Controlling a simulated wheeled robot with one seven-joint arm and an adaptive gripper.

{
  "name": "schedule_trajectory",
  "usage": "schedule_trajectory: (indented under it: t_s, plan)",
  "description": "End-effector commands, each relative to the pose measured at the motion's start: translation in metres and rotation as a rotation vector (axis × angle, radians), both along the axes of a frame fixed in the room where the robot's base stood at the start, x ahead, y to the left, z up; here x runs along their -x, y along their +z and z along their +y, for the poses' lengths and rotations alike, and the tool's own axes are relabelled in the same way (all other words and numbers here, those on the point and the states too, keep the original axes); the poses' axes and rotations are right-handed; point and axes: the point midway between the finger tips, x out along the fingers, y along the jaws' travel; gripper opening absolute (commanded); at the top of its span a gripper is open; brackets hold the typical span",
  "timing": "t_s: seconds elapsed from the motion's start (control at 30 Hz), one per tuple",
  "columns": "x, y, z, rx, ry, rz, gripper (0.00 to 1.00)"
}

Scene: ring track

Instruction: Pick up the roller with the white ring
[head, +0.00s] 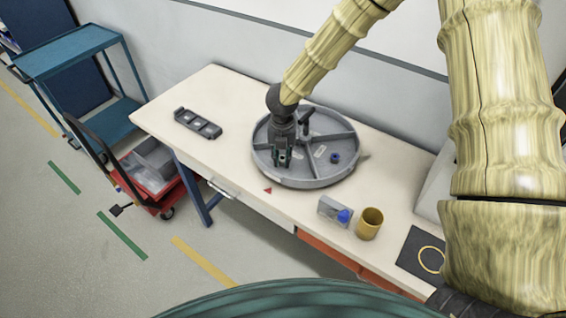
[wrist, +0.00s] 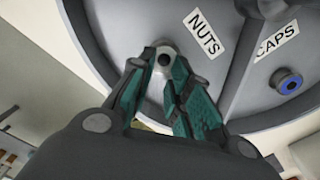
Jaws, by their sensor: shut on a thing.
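My gripper (head: 283,158) points down over the front left part of the round grey divided tray (head: 310,181). In the wrist view its green-padded fingers (wrist: 164,64) are closed around a small roller (wrist: 164,58) with a pale ring around a dark centre. The roller is over the compartment with the NUTS label (wrist: 203,33). I cannot tell whether it still touches the tray floor. In the head view the fingers mostly hide it. A roller with a blue ring (wrist: 287,81) sits in the compartment marked CAPS and also shows in the head view (head: 335,157).
A dark holder with several recesses (head: 198,123) lies at the table's left. A grey box with a blue item (head: 334,211), a yellow cup (head: 369,223) and a dark mat with a yellow ring (head: 424,253) stand to the right. The table between holder and tray is clear.

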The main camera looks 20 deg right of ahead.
Motion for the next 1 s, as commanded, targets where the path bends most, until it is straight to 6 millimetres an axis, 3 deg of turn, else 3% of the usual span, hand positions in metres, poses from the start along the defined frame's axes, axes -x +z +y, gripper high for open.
schedule_trajectory:
  t_s: [0.03,0.37,0.57,1.0]
  plan:
    - [0.009,-0.016,-0.003,0.003,-0.001,0.019,0.0]
    - [0.011,-0.01,-0.004,0.004,-0.003,0.023,0.0]
    - [0.011,0.01,-0.004,0.003,-0.004,0.023,0.0]
    - [0.008,0.079,-0.003,0.001,-0.003,0.013,0.0]
